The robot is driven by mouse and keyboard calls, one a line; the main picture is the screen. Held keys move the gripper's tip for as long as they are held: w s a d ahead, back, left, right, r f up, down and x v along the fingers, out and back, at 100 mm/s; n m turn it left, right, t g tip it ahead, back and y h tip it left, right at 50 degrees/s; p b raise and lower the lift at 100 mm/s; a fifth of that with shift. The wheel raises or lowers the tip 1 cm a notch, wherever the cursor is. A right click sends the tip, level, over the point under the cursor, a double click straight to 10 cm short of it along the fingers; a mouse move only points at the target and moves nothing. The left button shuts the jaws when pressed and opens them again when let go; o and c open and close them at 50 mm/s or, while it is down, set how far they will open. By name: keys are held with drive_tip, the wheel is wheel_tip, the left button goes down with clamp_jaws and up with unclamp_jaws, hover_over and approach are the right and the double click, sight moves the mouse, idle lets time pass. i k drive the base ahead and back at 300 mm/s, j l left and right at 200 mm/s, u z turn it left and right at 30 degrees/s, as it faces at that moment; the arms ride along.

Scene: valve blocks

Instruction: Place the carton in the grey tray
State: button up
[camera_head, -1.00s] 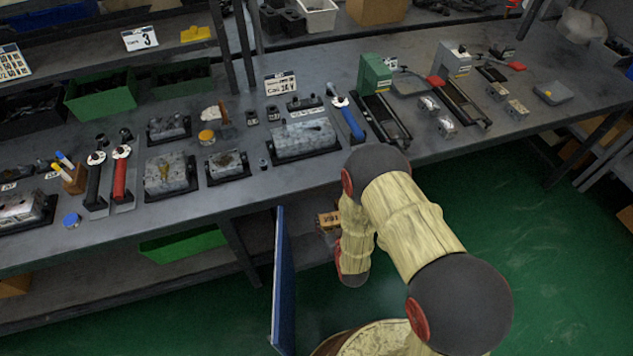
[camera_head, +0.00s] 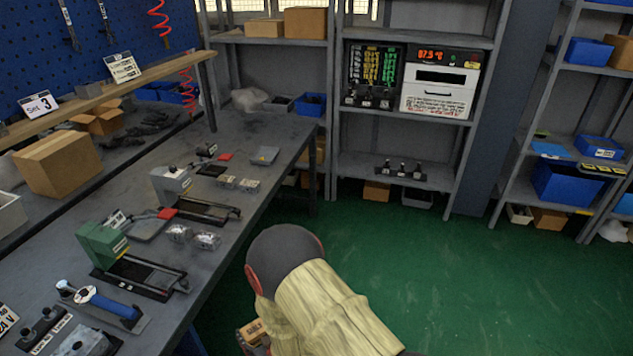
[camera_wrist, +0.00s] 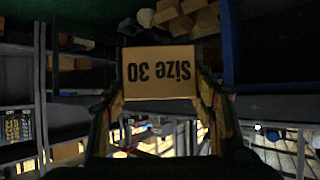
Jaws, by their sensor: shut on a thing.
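The carton (camera_wrist: 161,73) is a small brown box with "Size 30" printed on it, upside down in the wrist view. My gripper (camera_wrist: 162,86) is shut on it, one finger at each side. In the head view, a small part of the carton (camera_head: 252,330) shows at the bottom, beside my arm; the gripper is mostly hidden there. A flat grey tray-like piece (camera_head: 265,155) lies at the bench's far end, and another (camera_head: 148,227) lies near the green block. I cannot tell which, if either, is the grey tray.
The workbench (camera_head: 225,265) runs along the left, with valve fixtures and cardboard boxes (camera_head: 58,163). Shelves stand behind, holding an oven-like device (camera_head: 440,82) with a red display and blue bins (camera_head: 568,183). Green floor (camera_head: 430,270) is open to the right.

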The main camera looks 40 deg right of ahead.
sight(267, 154)
drive_tip(key=i+l+z, duration=0.15)
drive_tip(key=i+z, duration=0.25)
drive_tip(key=i+l+z, duration=0.1)
drive_tip(key=i+z, duration=0.15)
drive_tip(key=z, duration=0.15)
drive_tip(key=i+z, duration=0.4)
drive_tip(key=i+j+z, duration=0.15)
drive_tip(key=z, duration=0.25)
drive_tip(key=i+j, duration=0.05)
drive_tip(key=i, duration=0.05)
